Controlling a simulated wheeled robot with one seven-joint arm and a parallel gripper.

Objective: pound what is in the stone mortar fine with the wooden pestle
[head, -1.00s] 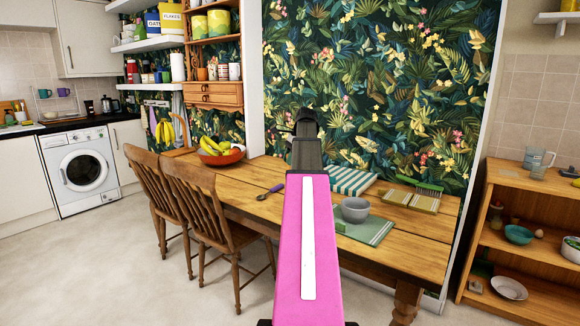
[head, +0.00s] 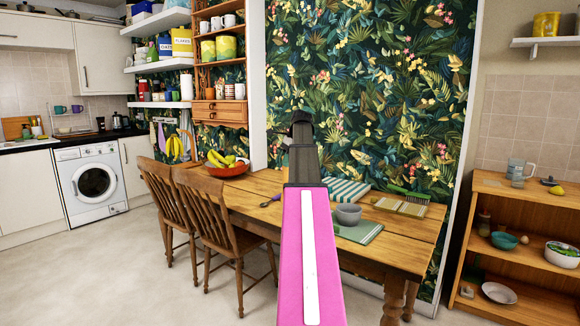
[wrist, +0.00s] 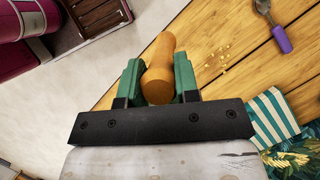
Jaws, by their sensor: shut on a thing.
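The grey stone mortar (head: 348,214) stands upright on a green mat (head: 362,232) on the wooden table, right of my arm. Its inside is too small to make out. My gripper (wrist: 157,82) has green fingers closed on the wooden pestle (wrist: 160,62), an orange-brown rod pointing away from the palm. In the wrist view the pestle is over the table edge and the floor, and the mortar is not in that view. In the head view my own pink arm hides the fingers and the pestle.
Yellow crumbs (wrist: 222,54) lie on the table near a purple-handled spoon (wrist: 281,38). A striped cloth (head: 349,191), a brush (head: 408,193) and a fruit bowl (head: 226,168) are also on the table. Chairs (head: 212,222) stand at its front left.

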